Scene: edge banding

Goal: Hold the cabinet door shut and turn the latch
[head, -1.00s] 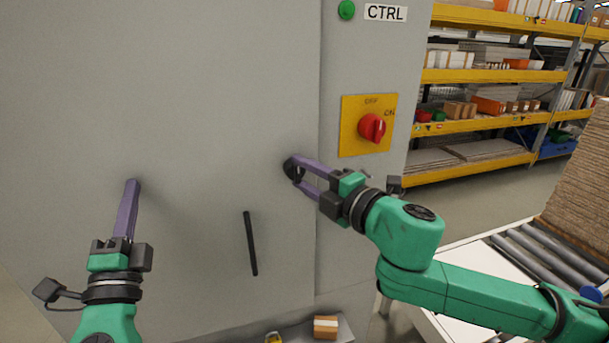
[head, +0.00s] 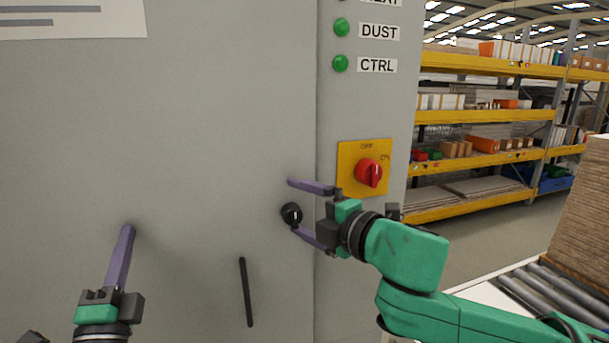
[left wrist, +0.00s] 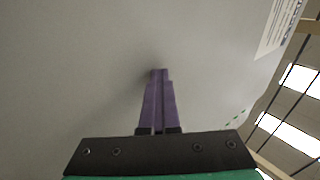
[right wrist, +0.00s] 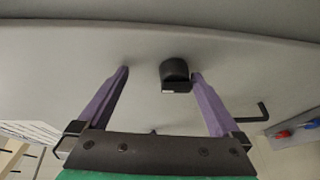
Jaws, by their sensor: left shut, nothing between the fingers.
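The grey cabinet door (head: 200,120) fills the left of the head view, and its right edge lies flush along the seam with the cabinet frame. The latch is a small round black knob (head: 291,214) near that edge, with a pale mark on its face. My right gripper (head: 294,203) is open, one finger above the knob and one below it. In the right wrist view the knob (right wrist: 175,72) sits between the spread fingers, close to the right one. My left gripper (head: 128,229) is shut and empty, its tips at the door face; contact is hard to confirm.
A black bar handle (head: 246,292) is on the door between my grippers. A red rotary switch (head: 369,173) on a yellow plate is just right of the latch, below green lamps. A roller conveyor (head: 550,290) and stacked boards (head: 582,210) stand at the right.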

